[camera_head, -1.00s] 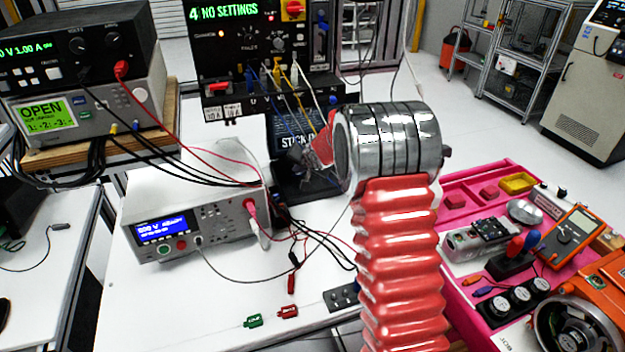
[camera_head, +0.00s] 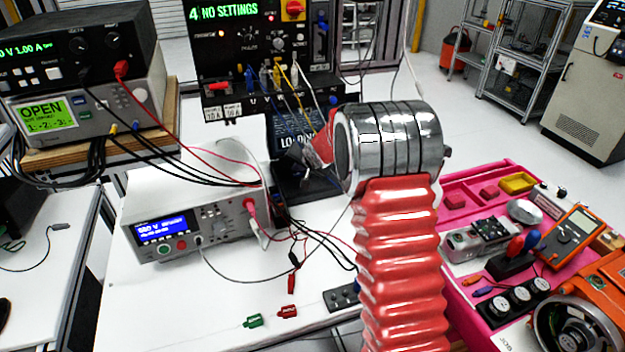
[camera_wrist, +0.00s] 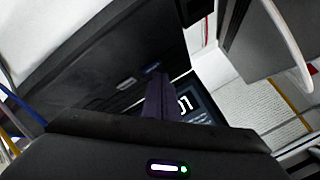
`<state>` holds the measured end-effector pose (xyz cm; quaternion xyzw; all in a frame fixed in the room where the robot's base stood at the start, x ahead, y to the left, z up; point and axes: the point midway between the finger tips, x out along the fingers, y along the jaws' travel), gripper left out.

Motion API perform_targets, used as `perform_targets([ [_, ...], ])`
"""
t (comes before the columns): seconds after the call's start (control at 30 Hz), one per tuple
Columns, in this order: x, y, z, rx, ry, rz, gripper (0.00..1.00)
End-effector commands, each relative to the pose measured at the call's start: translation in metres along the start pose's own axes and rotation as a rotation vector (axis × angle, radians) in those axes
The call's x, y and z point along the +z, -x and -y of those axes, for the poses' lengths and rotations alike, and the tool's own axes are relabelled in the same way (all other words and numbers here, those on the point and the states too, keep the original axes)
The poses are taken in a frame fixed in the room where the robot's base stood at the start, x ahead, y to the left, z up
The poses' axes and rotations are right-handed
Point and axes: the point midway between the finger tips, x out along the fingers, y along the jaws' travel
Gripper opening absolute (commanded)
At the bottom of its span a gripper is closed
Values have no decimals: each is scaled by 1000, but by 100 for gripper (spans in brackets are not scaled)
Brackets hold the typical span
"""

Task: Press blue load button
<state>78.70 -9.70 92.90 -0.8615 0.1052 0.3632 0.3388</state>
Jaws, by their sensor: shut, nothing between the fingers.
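My gripper (camera_head: 290,158) is shut and empty, in front of the small black device (camera_head: 312,192) at the middle of the bench; my arm partly covers it. In the wrist view its narrow dark fingers (camera_wrist: 160,97) are together, beside a dark screen (camera_wrist: 196,106) with pale characters. In the head view the device's screen (camera_head: 284,130) shows white text that looks like "LOADING", partly covered. A small blue round part (camera_head: 333,100) shows at the lower right of the black test panel (camera_head: 255,65). I cannot tell whether it is the load button. Contact with any button is not visible.
A white meter (camera_head: 195,215) with a blue display stands left of the device. Several cables hang between the panel and the bench. Green (camera_head: 252,321) and red (camera_head: 288,312) connectors lie at the front. A pink tray (camera_head: 470,190) with tools is at the right.

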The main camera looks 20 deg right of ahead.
Motion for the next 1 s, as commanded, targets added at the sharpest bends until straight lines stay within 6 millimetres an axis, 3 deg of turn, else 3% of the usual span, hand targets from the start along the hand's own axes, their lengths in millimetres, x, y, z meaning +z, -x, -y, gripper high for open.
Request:
perform_targets([
  [0.47, -3, 4, 3, 0, 0, -1, 0],
  [1.0, -22, 29, 22, -2, 1, -2, 0],
])
